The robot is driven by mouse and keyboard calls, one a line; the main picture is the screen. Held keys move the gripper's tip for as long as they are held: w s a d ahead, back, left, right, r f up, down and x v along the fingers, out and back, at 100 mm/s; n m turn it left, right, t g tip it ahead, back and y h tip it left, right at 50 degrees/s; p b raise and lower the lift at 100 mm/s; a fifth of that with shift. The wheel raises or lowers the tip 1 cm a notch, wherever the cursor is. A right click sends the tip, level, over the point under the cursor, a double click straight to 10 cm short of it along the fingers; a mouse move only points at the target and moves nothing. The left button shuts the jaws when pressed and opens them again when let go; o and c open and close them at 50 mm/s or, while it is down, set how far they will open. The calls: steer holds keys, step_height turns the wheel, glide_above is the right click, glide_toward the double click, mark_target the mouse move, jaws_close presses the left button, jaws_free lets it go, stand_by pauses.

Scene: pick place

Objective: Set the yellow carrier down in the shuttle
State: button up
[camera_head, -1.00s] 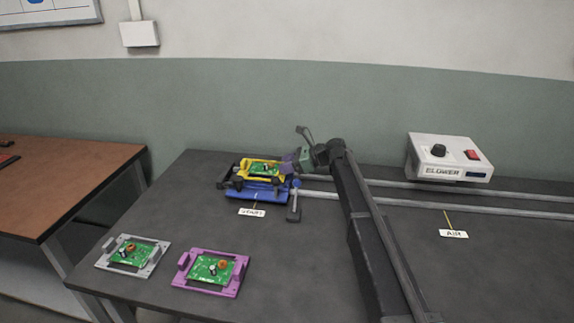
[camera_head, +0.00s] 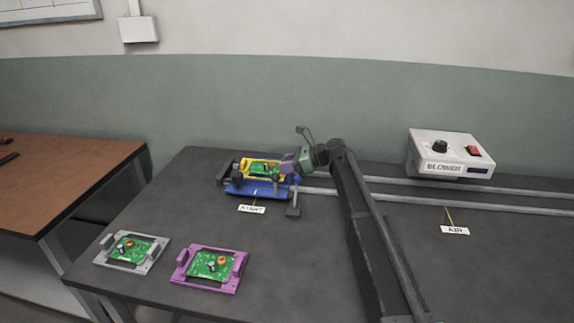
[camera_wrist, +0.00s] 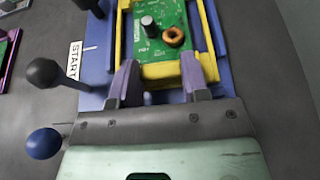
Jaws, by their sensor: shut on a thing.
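The yellow carrier (camera_head: 246,171) holds a green circuit board and is at the blue shuttle (camera_head: 262,190), at the left end of the rails. In the wrist view the carrier (camera_wrist: 165,71) lies between the shuttle's blue side walls (camera_wrist: 213,28) and looks level with it. Whether it rests fully on the shuttle floor cannot be told. My gripper (camera_head: 287,163) reaches in from the right. In the wrist view its purple fingers (camera_wrist: 159,72) are shut on the carrier's near end. The fingers hide part of that end.
A grey carrier (camera_head: 153,262) and a purple carrier (camera_head: 183,276), each with a board, lie at the table's front left. Two rails (camera_head: 420,188) run right, past the blower box (camera_head: 450,153). Black and blue knobbed levers (camera_wrist: 45,73) stand beside the shuttle. A START label (camera_head: 252,209) lies in front.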

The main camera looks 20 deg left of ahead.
steer(key=o, duration=1)
steer(key=c, duration=0.3)
steer(key=shift+r, duration=0.1)
step_height(320, 180, up, 7)
steer(key=p, duration=0.7)
